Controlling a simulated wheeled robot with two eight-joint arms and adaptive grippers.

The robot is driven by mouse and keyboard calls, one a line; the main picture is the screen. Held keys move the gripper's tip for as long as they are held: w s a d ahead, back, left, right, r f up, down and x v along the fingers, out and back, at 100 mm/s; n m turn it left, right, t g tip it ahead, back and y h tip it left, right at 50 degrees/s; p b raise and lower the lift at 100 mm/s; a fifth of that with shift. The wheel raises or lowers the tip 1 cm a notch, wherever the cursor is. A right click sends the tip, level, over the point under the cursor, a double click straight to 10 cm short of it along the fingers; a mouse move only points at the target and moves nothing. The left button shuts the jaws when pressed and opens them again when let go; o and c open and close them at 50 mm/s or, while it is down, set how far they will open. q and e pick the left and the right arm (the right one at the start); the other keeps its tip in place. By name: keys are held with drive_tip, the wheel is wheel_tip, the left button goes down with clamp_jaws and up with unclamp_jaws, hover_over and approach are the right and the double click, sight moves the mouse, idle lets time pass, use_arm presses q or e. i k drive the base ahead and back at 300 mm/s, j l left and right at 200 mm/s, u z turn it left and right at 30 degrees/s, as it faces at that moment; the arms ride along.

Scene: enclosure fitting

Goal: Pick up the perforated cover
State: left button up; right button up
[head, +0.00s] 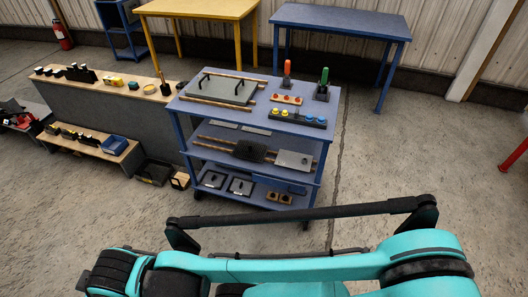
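A blue cart (178,124) with three levels stands ahead of me. On its middle shelf lies a dark panel with a mesh-like surface (250,151), which looks like the perforated cover. It rests on or beside thin wooden rails, and the top level partly shades it. A plain light grey plate (294,160) lies to its right. On the cart's top, a grey plate with two black handles (222,89) lies between wooden strips; no holes show in it. My teal arm links cross the bottom of the view. Neither gripper is visible.
The cart top also holds a control strip with coloured buttons (298,118) and red and green-handled tools (323,84). Small dark plates (241,187) lie on the bottom shelf. A workbench (90,92) stands left; yellow and blue tables (341,20) stand behind. Floor right of the cart is clear.

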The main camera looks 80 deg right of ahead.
sight(253, 151)
drive_tip(key=z, duration=2.75)
drive_tip(key=i+l, duration=0.55)
drive_tip(key=i, duration=0.15)
drive_tip(key=i+l, duration=0.5)
drive_tip(key=i, duration=0.2)
